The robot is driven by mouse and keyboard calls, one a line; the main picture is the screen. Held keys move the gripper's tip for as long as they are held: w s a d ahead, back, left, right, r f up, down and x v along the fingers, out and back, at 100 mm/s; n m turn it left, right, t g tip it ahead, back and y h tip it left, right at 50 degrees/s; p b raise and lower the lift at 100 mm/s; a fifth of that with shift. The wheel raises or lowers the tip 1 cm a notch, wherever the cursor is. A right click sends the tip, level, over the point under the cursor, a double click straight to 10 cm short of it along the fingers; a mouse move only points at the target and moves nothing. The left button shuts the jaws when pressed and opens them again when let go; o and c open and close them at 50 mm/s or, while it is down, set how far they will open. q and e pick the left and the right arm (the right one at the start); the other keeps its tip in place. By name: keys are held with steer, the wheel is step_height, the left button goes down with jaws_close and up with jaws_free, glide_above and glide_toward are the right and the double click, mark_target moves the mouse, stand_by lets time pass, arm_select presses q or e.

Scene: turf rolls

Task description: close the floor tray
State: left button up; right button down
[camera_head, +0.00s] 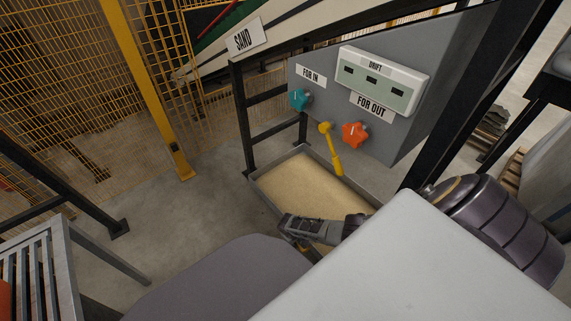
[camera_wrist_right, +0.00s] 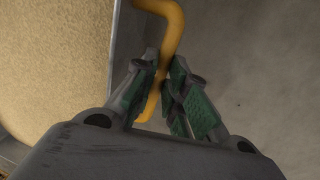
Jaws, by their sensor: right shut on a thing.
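The floor tray (camera_head: 262,191) is a grey, low-walled tray of tan sand on the floor, under a grey panel. Its sand and wall also fill the left side of the right wrist view (camera_wrist_right: 110,45). My right gripper (camera_head: 289,224) is at the tray's near edge. In the right wrist view my right gripper (camera_wrist_right: 164,72) is shut on a bent yellow handle (camera_wrist_right: 172,22) just outside the tray wall. My gripper and arm hide the tray's near corner in the head view. My left gripper is not in view.
The panel (camera_head: 406,138) above bears a teal knob (camera_head: 299,99), an orange knob (camera_head: 354,134) and a yellow lever (camera_head: 332,150). Black frame posts (camera_head: 241,120) stand beside the tray. Concrete floor (camera_head: 190,215) is clear to its left; a slatted grey frame (camera_head: 45,265) stands at lower left.

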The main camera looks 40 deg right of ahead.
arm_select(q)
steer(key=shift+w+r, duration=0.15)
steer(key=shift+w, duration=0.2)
arm_select(e)
steer(key=shift+d, duration=0.75)
steer(key=c, duration=1.5)
jaws_free()
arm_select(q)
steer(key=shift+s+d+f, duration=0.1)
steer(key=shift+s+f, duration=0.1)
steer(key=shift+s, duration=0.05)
arm_select(e)
steer(key=shift+o, duration=0.2)
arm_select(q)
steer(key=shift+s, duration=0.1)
arm_select(e)
steer(key=shift+a+r, duration=0.1)
steer(key=shift+a, duration=0.05)
steer(key=shift+r, duration=0.2)
steer(key=shift+a+r, duration=0.15)
steer(key=shift+r, duration=0.15)
step_height(320, 180, up, 11)
steer(key=a, duration=0.1)
steer(key=shift+a+f, duration=0.2)
steer(key=shift+a, duration=0.2)
